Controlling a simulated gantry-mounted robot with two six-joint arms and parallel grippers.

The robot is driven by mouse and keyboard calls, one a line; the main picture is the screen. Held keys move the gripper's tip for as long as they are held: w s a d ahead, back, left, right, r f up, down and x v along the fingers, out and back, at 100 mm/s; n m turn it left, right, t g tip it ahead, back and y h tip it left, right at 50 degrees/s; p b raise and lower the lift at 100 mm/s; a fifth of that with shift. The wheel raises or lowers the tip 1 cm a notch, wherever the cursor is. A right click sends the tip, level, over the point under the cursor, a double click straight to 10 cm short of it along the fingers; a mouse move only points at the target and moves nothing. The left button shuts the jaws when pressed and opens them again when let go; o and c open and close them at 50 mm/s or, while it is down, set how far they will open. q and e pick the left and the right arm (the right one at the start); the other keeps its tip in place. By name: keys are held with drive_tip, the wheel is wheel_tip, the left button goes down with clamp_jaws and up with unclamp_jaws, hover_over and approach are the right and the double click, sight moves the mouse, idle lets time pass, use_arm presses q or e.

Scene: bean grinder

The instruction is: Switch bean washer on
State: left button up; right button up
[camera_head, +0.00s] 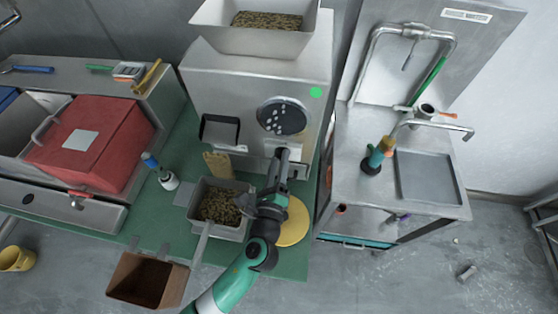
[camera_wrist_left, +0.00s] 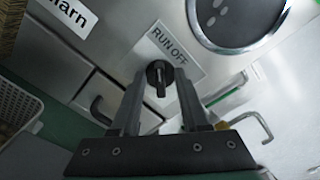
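A steel machine (camera_head: 235,85) with a hopper of beans on top and a round dotted black disc (camera_head: 282,117) on its front stands at the centre back. In the left wrist view, a small black knob (camera_wrist_left: 160,73) sits on the machine front beside a plate marked RUN OFF (camera_wrist_left: 174,46). My left gripper (camera_head: 283,158) is at the lower front of the machine. In the wrist view, its two fingers (camera_wrist_left: 160,85) stand apart on either side of the knob, with narrow gaps showing. The knob is hidden behind my gripper in the head view. My right gripper is not in view.
A steel pan of beans (camera_head: 222,207) and a yellow disc (camera_head: 293,224) sit on the green table below the machine. A bottle (camera_head: 165,178) and red box (camera_head: 90,140) are left. A sink bench (camera_head: 372,200) is right. A round green spot (camera_head: 316,92) shows on the machine.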

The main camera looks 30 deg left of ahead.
use_arm(q)
drive_tip(key=p+v, duration=0.1)
drive_tip(key=v, duration=1)
drive_tip(key=shift+s+p, duration=0.3)
drive_tip(key=shift+p, duration=0.05)
drive_tip(key=shift+d, duration=0.1)
drive_tip(key=w+a+r+n+t, duration=0.1)
drive_tip(key=w+r+n, duration=0.2)
drive_tip(key=r+n, duration=0.5)
drive_tip(key=w+a+r+n+t+h, duration=0.1)
drive_tip(key=w+r+n, duration=0.2)
drive_tip(key=r, duration=0.8)
drive_tip(key=w+a+r+n+t, duration=0.1)
drive_tip(key=w+a+r+n, duration=0.15)
drive_tip(key=r+n, duration=0.55)
drive_tip(key=s+r+n+t+h, duration=0.15)
drive_tip(key=s+r, duration=0.25)
drive_tip(key=r, duration=0.5)
drive_tip(key=s+a+r+t+h+p, duration=0.1)
drive_tip(key=s+r+t+h, duration=0.2)
drive_tip(key=r, duration=0.6)
drive_tip(key=s+r+n+t+h, duration=0.1)
drive_tip(key=s+r+t+h, duration=0.2)
drive_tip(key=r, duration=0.5)
wheel_tip(320, 180, up, 33)
drive_tip(key=y+p, duration=0.1)
drive_tip(key=p, duration=3.3)
drive_tip(key=shift+w, duration=0.25)
